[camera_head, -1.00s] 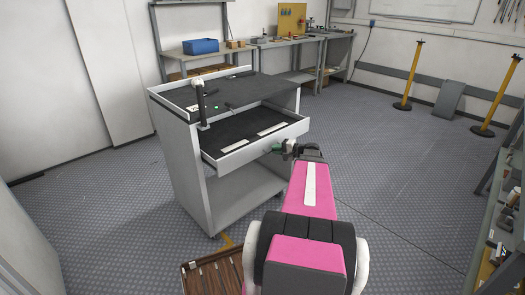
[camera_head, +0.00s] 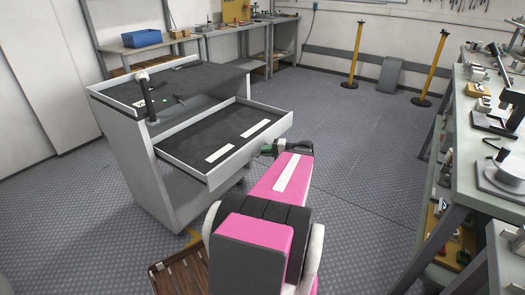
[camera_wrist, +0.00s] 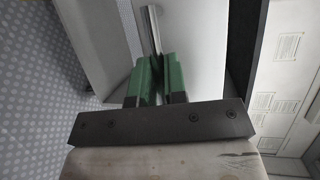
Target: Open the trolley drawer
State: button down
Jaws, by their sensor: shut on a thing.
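The grey trolley (camera_head: 153,160) stands left of centre in the head view. Its drawer (camera_head: 213,172) is pulled well out toward the right, with a dark liner and two white strips (camera_head: 219,153) inside. My gripper (camera_head: 269,149) is at the drawer's front face, at the end of my pink arm. In the wrist view, the green fingers of my gripper (camera_wrist: 160,75) are shut on the metal bar handle (camera_wrist: 152,30) of the drawer. The part of the handle between the fingers is hidden.
A black stand (camera_head: 148,100) is on the trolley's left side. A crowded workbench (camera_head: 466,135) runs along the right. A brown slatted item (camera_head: 172,278) lies on the floor at the front. The floor right of centre is clear.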

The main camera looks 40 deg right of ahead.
jog(key=c, duration=1.2)
grip_release()
jog(key=v, duration=1)
jog(key=shift+s+d+r, duration=0.15)
jog(key=shift+s+d, duration=0.1)
jog(key=shift+s, duration=0.05)
